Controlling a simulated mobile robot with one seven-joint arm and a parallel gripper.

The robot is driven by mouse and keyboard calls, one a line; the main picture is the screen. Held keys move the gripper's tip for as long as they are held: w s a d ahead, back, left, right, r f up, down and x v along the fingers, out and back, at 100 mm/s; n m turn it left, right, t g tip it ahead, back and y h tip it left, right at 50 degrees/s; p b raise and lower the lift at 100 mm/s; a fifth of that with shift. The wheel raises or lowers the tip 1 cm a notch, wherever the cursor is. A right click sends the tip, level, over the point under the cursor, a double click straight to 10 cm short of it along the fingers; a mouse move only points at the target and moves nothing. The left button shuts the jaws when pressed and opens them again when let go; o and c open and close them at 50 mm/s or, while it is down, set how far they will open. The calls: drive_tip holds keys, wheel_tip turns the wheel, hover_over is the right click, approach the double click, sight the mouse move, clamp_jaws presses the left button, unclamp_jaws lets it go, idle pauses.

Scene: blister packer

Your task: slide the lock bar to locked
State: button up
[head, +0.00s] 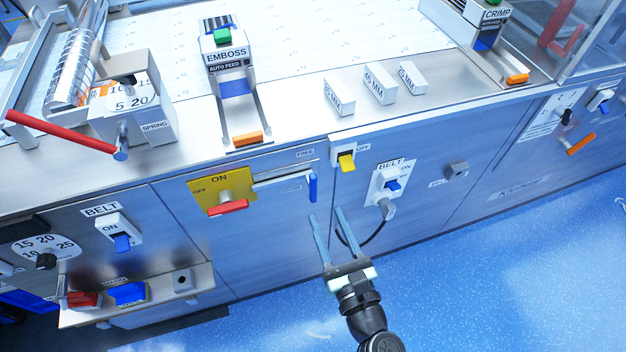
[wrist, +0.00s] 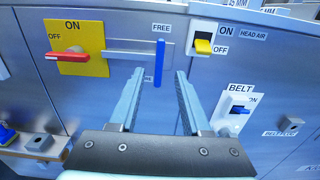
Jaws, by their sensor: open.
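The lock bar (head: 281,179) is a silver horizontal bar in a plate on the cabinet front, with an upright blue handle (head: 313,187) at its right end. In the wrist view the bar (wrist: 125,56) runs from beside the yellow plate to the blue handle (wrist: 159,60), which stands below the word FREE. My gripper (head: 327,213) is open and empty, its fingers pointing at the panel. In the wrist view the handle appears between the fingertips (wrist: 160,72); whether it is truly between them in depth I cannot tell. A lower label is partly hidden by a finger.
Left of the bar is a yellow ON/OFF plate (head: 206,190) with a red handle (head: 228,207). To the right are a yellow switch (head: 346,162) and a BELT switch (head: 391,184) with a plug and cable. The countertop edge overhangs above. Blue floor is clear in front.

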sight(315, 189)
drive_tip(key=x, duration=0.9)
drive_tip(key=shift+w+a+b, duration=0.1)
drive_tip(key=shift+b, duration=0.25)
clamp_jaws()
idle(0.9)
